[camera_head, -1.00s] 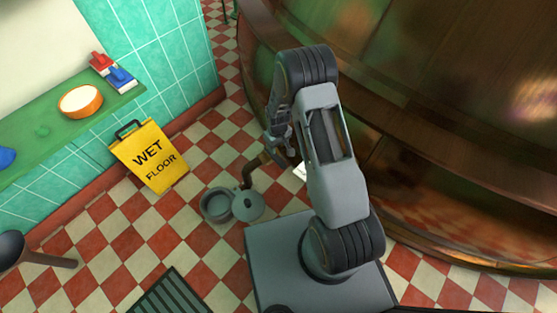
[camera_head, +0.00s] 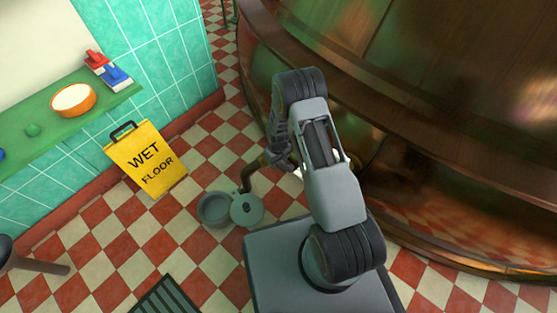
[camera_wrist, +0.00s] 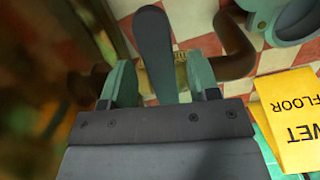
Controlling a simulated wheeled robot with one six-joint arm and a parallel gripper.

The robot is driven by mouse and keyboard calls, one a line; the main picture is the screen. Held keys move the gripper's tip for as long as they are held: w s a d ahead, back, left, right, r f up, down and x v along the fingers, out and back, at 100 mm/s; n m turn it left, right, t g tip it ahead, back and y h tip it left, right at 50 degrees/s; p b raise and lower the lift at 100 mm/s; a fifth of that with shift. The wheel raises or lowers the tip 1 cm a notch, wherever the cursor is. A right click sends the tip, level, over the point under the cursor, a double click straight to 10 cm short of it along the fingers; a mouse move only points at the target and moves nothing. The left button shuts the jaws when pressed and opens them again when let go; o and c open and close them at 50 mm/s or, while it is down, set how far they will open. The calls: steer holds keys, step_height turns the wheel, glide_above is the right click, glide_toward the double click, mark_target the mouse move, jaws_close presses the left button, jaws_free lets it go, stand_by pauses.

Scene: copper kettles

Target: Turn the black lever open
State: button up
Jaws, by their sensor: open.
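The black lever (camera_wrist: 154,45) shows in the wrist view as a dark, rounded paddle between my two fingers. My gripper (camera_wrist: 161,82) is open, with one green finger on each side of the lever and a visible gap to each. A brass fitting (camera_wrist: 180,68) sits just behind the lever, on a brown pipe (camera_wrist: 236,42) that bends away at the upper right. In the head view my gripper (camera_head: 281,158) is low beside the kettle, near the pipe (camera_head: 249,176). The lever is hidden there behind my arm.
A large copper kettle (camera_head: 430,90) fills the right side. Below the pipe's end stand a grey pot (camera_head: 213,209) and a round grey-green piece (camera_head: 247,210). A yellow wet floor sign (camera_head: 147,160) stands left, below a green shelf (camera_head: 60,125). Checkered floor lies open between.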

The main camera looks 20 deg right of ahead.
steer(key=shift+c, duration=0.4)
jaws_close()
